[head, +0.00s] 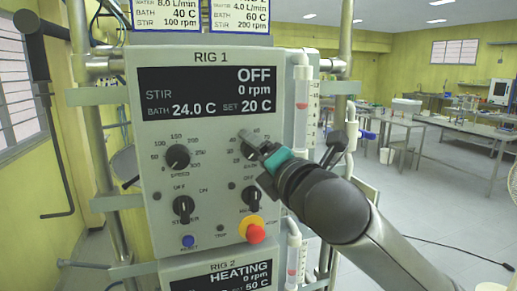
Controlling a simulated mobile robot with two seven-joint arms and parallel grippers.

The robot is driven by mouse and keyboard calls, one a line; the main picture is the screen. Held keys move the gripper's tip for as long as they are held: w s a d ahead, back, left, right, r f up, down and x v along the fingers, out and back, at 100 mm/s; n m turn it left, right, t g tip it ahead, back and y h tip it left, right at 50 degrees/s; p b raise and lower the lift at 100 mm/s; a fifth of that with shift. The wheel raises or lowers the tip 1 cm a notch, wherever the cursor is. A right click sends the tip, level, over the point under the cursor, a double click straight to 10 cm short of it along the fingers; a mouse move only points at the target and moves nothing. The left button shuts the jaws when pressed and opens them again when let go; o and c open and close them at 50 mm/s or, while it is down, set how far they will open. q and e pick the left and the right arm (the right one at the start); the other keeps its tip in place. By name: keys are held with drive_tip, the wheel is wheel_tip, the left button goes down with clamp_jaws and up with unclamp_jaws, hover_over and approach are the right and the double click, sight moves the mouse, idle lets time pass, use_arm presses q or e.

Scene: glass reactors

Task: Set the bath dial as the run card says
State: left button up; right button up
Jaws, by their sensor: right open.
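The bath dial (246,153) is on the front panel of RIG 1, right of the speed dial. My right gripper (257,158) is in front of it with open jaws and hides most of it, so I cannot read its pointer or tell contact. The RIG 1 display (207,93) reads stir OFF, 0 rpm, bath 24.0 C, set 20 C. Two cards hang above. The left card (166,14) reads 8.0 L/min, bath 40 C, stir 100 rpm. The right card (240,14) reads 4.0 L/min, 60 C, 200 rpm. Their headings are cut off. My left gripper is out of view.
The panel also has a speed dial (178,156), a stirrer switch (184,206), a second switch (251,198), a blue reset button (188,241) and a red stop button (255,233). RIG 2's display (220,277) is below. Flow tubes (302,105) stand right of the panel.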

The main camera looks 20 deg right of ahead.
clamp_jaws()
idle(0.8)
